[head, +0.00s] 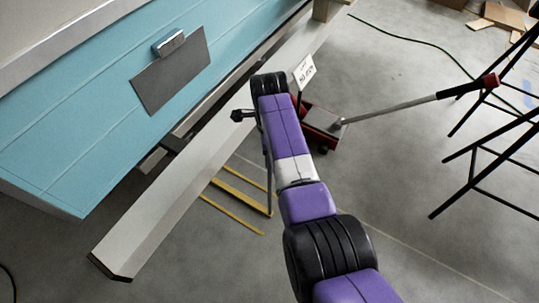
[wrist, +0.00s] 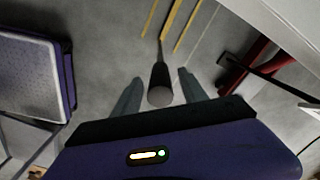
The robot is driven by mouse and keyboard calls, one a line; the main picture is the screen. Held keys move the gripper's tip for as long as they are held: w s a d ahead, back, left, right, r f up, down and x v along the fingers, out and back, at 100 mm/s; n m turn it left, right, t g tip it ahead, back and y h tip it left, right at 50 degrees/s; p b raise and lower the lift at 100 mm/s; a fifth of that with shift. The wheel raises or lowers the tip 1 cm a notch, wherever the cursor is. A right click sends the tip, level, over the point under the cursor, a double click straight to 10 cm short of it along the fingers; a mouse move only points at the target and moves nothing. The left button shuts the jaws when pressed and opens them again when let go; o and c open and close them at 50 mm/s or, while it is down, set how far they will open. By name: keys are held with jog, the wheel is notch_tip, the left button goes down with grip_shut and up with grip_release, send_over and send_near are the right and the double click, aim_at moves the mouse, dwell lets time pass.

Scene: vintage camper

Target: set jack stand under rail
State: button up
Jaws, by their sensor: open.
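The long pale rail (head: 165,185) runs diagonally along the lower edge of the teal camper; a pale piece, probably the rail, shows at the upper right of the wrist view (wrist: 290,28). My gripper (wrist: 160,76) is open in the wrist view, with one finger on each side of a dark, round-ended upright post (wrist: 160,92). I cannot tell whether the fingers touch it. A thin dark pole (head: 268,180), probably the same post, reaches toward the floor in the head view. I cannot tell for sure that this is the jack stand. My arm hides the gripper's fingers in the head view.
A red floor jack (head: 325,128) with a long handle stands right of my arm, near a small sign (head: 304,71). Yellow floor lines (head: 240,192) lie beside the rail. Black metal legs (head: 485,150) stand at the right. Floor at lower right is clear.

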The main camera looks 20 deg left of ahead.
jog(key=shift+r+p, duration=0.4)
jog(key=shift+r, duration=1.45)
